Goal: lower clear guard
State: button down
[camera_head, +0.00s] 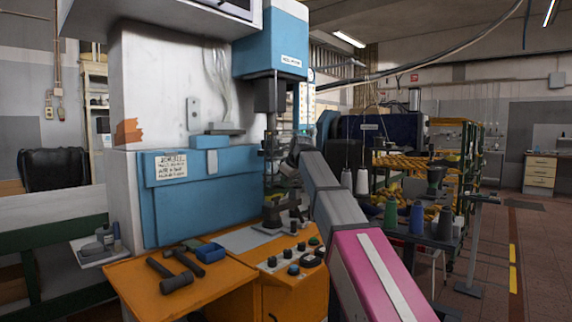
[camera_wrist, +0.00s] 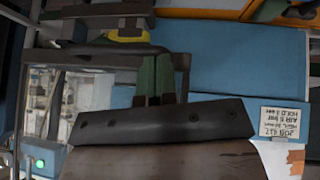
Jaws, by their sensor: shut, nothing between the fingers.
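The clear guard shows in the wrist view as a see-through panel (camera_wrist: 92,92) in a dark frame, left of and partly behind my fingers. In the head view it is hard to make out beside the machine's dark tool column (camera_head: 270,120), partly hidden by my arm. My gripper (camera_wrist: 155,78) is shut and empty, its two greenish fingers together in front of the frame's edge side; I cannot tell whether they touch it. In the head view my gripper (camera_head: 292,150) is small, at the column's right side.
Thread cones (camera_head: 417,220) stand on a table at right. The floor at far right is clear.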

jog(key=shift+f, duration=1.9)
